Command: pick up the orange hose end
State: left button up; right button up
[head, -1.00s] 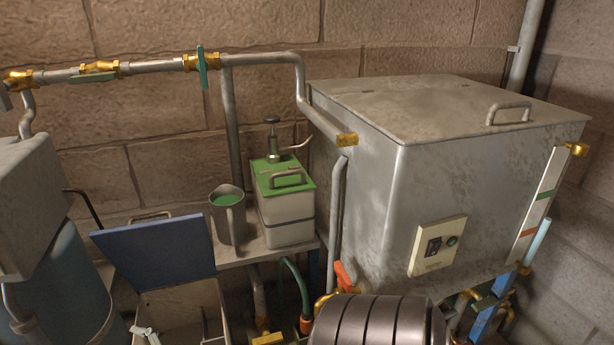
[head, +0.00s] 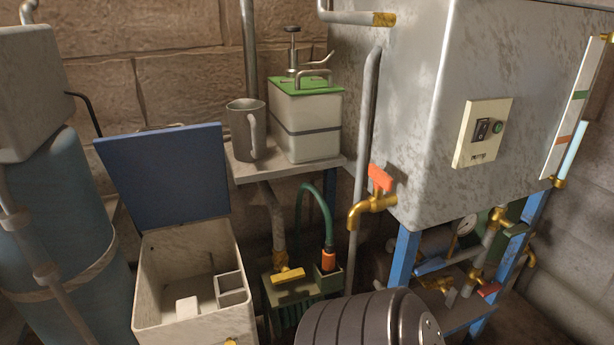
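The orange hose end (head: 328,259) is on the end of a green hose (head: 315,195) that arches up and over behind it. It points down, upright, into an opening of a dark green box-like holder (head: 329,281) below the shelf, just left of the steel tank's front leg. Its lower tip is hidden in the holder. Neither of my grippers is in view.
An orange-handled brass tap (head: 374,201) juts out right of the hose. A yellow-handled valve (head: 288,275) stands to its left. A cream bin (head: 187,245) with its blue lid (head: 165,185) open is further left. A dark ribbed part blocks the bottom middle.

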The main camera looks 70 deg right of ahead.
aim_at(329, 253)
jog(key=j+z, duration=0.1)
jog(key=z, duration=0.35)
jog(key=i+j+z, duration=0.1)
jog(key=z, duration=0.4)
jog(key=j+z, duration=0.2)
jog(key=z, duration=0.25)
